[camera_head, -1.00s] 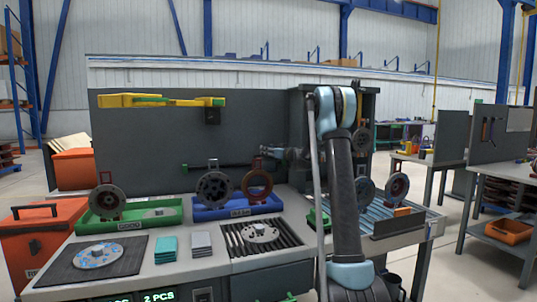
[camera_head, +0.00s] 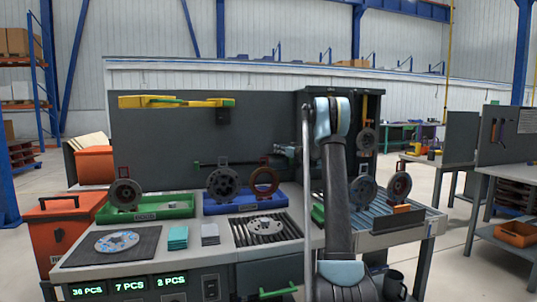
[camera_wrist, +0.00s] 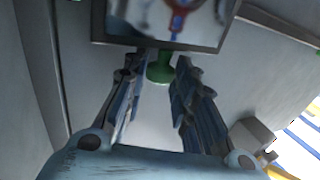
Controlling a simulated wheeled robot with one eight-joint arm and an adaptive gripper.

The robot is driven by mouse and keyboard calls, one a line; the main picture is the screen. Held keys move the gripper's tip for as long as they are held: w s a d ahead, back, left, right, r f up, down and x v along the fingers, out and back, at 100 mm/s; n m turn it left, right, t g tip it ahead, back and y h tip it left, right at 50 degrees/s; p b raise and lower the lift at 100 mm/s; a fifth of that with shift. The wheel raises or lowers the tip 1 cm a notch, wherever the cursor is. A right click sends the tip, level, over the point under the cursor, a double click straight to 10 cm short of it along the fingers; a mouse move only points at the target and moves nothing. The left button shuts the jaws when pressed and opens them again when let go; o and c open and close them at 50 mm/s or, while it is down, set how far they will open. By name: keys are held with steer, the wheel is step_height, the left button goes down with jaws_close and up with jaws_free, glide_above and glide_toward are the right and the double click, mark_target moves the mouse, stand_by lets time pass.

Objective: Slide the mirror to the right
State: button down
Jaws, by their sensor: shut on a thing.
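The mirror (camera_wrist: 170,18) is a dark-framed reflecting panel at the top of the wrist view. A red and blue shape shows in its glass. A green knob-like grip (camera_wrist: 160,70) sits just below its frame. My gripper (camera_wrist: 158,62) has one finger on each side of this green grip and is shut on it. The top of the mirror is cut off by the picture edge. In the head view my arm stands in front of the right part of the bench, and I cannot make out the mirror there.
A green tray (camera_head: 160,211) and a blue tray (camera_head: 228,207) hold round parts on the bench. A slatted grate (camera_head: 265,236) carries a metal disc. A roller conveyor (camera_head: 385,215) lies right of my arm. A grey panel (camera_head: 165,150) stands behind.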

steer(key=shift+w+d, duration=0.1)
steer(key=shift+d, duration=0.3)
steer(key=c, duration=1.3)
jaws_free()
steer(key=shift+a, duration=0.1)
step_height(320, 180, up, 10)
steer(key=shift+f, duration=0.1)
